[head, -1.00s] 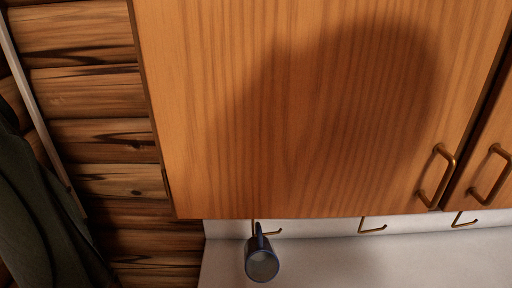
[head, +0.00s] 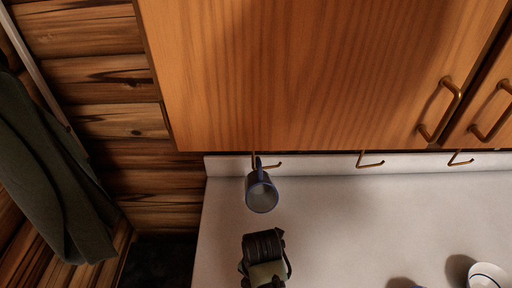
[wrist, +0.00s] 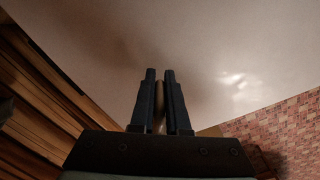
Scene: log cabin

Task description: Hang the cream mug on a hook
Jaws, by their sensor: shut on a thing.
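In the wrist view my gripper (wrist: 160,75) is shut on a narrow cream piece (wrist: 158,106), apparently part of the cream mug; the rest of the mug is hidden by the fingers. The middle hook (head: 371,163) and the right hook (head: 460,162) are empty.
A wooden cabinet (head: 300,70) is above the hooks. A dark green garment (head: 50,180) hangs at left. Much of the counter's middle is bare.

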